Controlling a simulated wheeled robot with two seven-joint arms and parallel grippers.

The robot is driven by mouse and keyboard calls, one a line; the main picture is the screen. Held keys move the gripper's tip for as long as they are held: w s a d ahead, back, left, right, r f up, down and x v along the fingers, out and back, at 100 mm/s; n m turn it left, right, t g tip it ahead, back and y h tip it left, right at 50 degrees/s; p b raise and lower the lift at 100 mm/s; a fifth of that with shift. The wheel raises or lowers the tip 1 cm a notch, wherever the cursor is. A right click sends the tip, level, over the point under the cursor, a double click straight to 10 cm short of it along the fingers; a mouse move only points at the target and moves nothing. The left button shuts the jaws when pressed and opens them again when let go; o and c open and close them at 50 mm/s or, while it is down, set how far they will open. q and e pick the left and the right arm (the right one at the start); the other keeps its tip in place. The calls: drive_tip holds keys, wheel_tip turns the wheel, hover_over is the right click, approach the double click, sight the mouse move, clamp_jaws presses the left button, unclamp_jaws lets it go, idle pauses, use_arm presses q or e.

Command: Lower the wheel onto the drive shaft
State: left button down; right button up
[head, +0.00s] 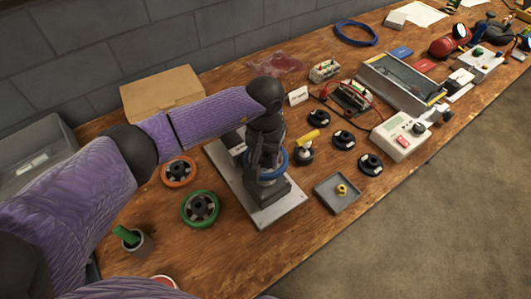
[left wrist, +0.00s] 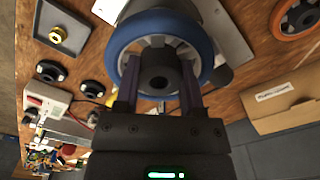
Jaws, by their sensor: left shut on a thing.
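My left gripper (head: 267,160) is shut on the blue-rimmed wheel (head: 272,177) above a light grey plate (head: 285,212). In the left wrist view the wheel (left wrist: 206,45) fills the space ahead of the gripper (left wrist: 158,85), its fingers among the spokes on both sides of the dark hub. The plate (left wrist: 238,45) shows behind the wheel. The drive shaft is hidden by my gripper and the wheel, so I cannot tell whether the wheel is around it. My right gripper is not in view.
An orange wheel (head: 178,171) and a green wheel (head: 200,208) lie left of the plate. A small grey tray (head: 326,202) with a brass part, several black knobs (head: 343,138) and a meter (head: 400,137) are to the right. A cardboard box (head: 160,92) stands behind.

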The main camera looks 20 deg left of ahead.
sight(265, 170)
use_arm(q)
drive_tip(key=shift+f+b, duration=2.5)
drive_tip(key=shift+f, duration=0.3)
idle(0.9)
drive_tip(key=shift+f+b, duration=0.3)
idle(0.4)
drive_tip(key=shift+f, duration=0.15)
drive_tip(key=shift+c, duration=0.5)
unclamp_jaws()
drive_tip(key=shift+a, duration=0.1)
drive_tip(key=c, duration=0.4)
drive_tip(key=shift+r+p, duration=1.7)
drive_tip(key=shift+r, duration=1.5)
drive_tip(key=shift+f, duration=0.1)
